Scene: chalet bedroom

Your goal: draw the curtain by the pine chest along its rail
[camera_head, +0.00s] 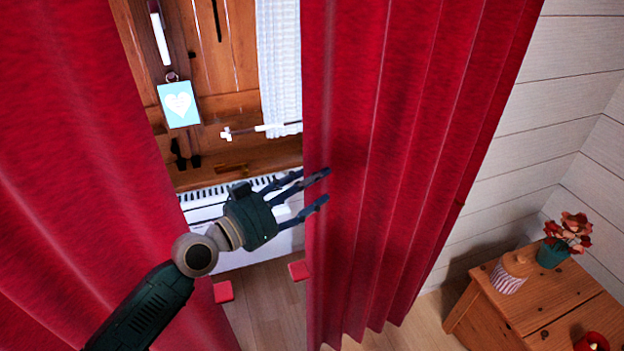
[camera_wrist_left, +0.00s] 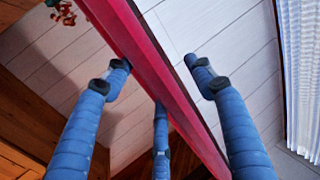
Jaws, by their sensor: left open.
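The red curtain (camera_head: 410,130) by the pine chest (camera_head: 545,292) hangs in folds at the right of the head view, its left edge near the middle. My left gripper (camera_head: 318,189) is at that edge with its fingers spread open; two fingertips overlap the cloth in the head view. In the left wrist view the curtain (camera_wrist_left: 150,62) shows as a narrow red strip running between the open fingers (camera_wrist_left: 157,75). I cannot tell whether any finger touches it. The curtain's rail is out of view. My right gripper is not in view.
Another red curtain (camera_head: 70,130) hangs at the left, behind my left arm. A flower pot (camera_head: 552,253) and jar (camera_head: 507,277) stand on the chest.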

